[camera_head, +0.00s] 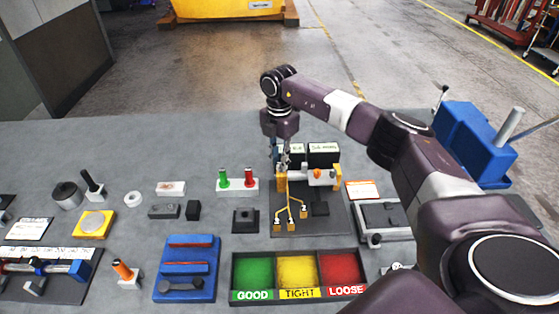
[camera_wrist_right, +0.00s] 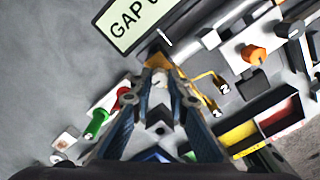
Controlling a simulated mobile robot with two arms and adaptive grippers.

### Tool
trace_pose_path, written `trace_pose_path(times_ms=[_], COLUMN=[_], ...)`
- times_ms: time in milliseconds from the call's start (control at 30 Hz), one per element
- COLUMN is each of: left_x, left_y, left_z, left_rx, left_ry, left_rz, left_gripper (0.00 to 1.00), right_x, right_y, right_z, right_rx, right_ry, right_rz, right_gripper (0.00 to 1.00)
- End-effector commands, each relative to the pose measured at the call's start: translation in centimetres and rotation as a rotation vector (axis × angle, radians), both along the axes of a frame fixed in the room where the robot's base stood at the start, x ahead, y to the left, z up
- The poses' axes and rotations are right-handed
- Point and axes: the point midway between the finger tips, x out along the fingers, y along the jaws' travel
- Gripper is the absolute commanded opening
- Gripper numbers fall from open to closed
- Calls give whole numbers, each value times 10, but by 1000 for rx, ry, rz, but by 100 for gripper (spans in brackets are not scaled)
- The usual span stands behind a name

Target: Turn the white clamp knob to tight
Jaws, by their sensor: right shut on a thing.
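My right gripper (camera_head: 281,160) reaches down from above onto the left end of the gauge fixture (camera_head: 305,172), by its yellow-gold block. In the right wrist view my right gripper (camera_wrist_right: 158,68) has its fingers closed together at a yellow-gold part. A small white piece (camera_wrist_right: 159,80) shows between the fingers; it looks like the white clamp knob, mostly hidden by them. Its turn angle cannot be read. The fixture also carries an orange knob (camera_head: 317,174), seen in the right wrist view (camera_wrist_right: 254,54) too, clear of my fingers. My left gripper is not in view.
A tray (camera_head: 300,298) marked GOOD, TIGHT and LOOSE lies in front of the fixture. A stand with green and red plugs (camera_head: 237,186) is to its left. A grey box (camera_head: 385,218) is to its right. A gap display (camera_wrist_right: 138,22) is close by the fingertips.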

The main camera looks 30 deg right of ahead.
Motion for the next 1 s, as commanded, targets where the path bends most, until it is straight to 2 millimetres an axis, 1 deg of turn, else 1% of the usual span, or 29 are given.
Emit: trace_pose_path(times_ms=[233,633,667,800,1000], left_x=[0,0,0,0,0], left_y=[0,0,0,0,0], left_z=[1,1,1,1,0], left_rx=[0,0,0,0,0], left_ry=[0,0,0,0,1], left_rz=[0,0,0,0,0], left_gripper=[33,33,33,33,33], right_x=[2,2,2,1,1], right_y=[-1,-1,-1,-1,0], right_z=[2,2,2,1,1], right_rx=[-1,-1,-1,0,0], right_ry=[-5,-5,-5,-4,-2], right_rz=[-47,-51,-51,-50,-49], right_gripper=[0,0,17,33,33])
